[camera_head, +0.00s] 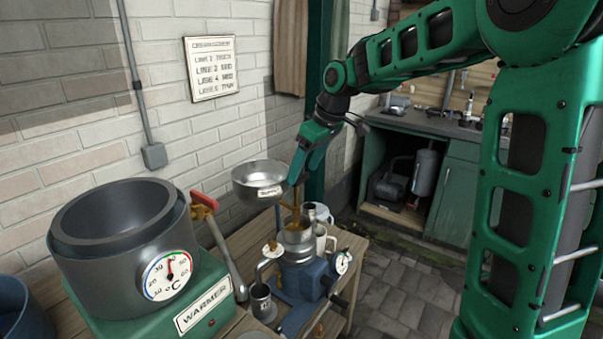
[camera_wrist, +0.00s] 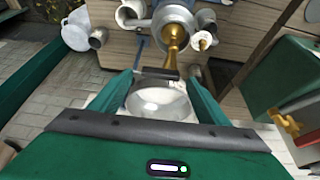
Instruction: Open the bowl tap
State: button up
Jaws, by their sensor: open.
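The shiny metal bowl (camera_head: 260,177) with a small label stands raised above the bench by the brick wall. A brass tap (camera_head: 296,208) hangs at its right side over the metal cup of a blue machine (camera_head: 296,280). In the wrist view the bowl (camera_wrist: 160,103) lies between my fingers and the brass tap (camera_wrist: 174,45) extends beyond them. My gripper (camera_head: 298,178) points down at the bowl's right edge, close above the tap. The fingers in the wrist view (camera_wrist: 158,78) are apart and hold nothing. Whether a finger touches the tap is unclear.
A grey pot (camera_head: 110,235) with a dial sits on a green warmer (camera_head: 205,305) at the left, with a red-handled lever (camera_head: 205,201) beside it. Cups (camera_head: 261,298) and a round gauge (camera_head: 342,261) crowd the wooden bench. Paved floor (camera_head: 410,285) is open to the right.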

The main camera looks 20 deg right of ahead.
jog(key=shift+w+a+f, duration=0.15)
jog(key=shift+w+f, duration=0.05)
jog(key=shift+f, duration=0.5)
jog(key=c, duration=1.1)
